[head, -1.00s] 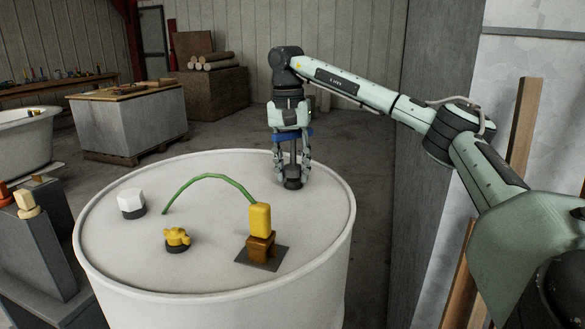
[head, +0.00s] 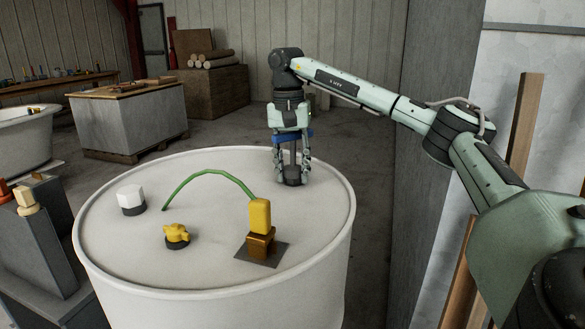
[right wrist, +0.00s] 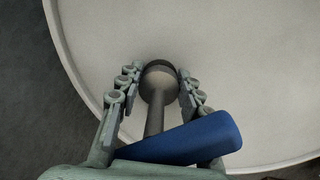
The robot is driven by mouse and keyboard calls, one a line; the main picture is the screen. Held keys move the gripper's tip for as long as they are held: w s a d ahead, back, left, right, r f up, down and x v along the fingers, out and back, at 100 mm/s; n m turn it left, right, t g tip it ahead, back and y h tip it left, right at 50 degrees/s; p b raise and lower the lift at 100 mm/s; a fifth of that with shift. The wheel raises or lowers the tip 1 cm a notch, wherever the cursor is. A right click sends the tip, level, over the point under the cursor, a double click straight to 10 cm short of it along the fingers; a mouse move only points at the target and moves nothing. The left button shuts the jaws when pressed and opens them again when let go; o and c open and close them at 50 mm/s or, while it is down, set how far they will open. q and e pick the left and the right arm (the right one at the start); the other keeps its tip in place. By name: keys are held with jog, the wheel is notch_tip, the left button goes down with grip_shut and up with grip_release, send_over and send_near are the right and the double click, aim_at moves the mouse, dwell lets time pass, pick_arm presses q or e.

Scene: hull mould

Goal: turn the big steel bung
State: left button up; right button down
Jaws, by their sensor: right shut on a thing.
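The big steel bung (head: 291,177) is dark grey and stands upright near the back right rim of the white drum. Its stem rises to a blue crossbar (head: 279,138). My right gripper (head: 292,174) points straight down over it, with its fingers on both sides of the stem. In the right wrist view the bung's round base (right wrist: 159,82) lies between the fingertips, and the blue bar (right wrist: 190,138) crosses slantwise close to the palm. The gripper is shut on the bung. My left gripper is not in view.
The drum top (head: 215,225) also bears a white knob (head: 131,199), a yellow lobed knob (head: 176,234), a green curved hose (head: 205,173) and a yellow block on a brown base (head: 260,228). A grey wall (head: 425,150) stands right of the drum.

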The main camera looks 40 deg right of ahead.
aim_at(290, 132)
jog(key=shift+f, duration=0.2)
jog(key=c, duration=0.9)
grip_release()
jog(key=r, duration=1.2)
jog(key=shift+w+a, duration=0.1)
jog(key=shift+w, duration=0.15)
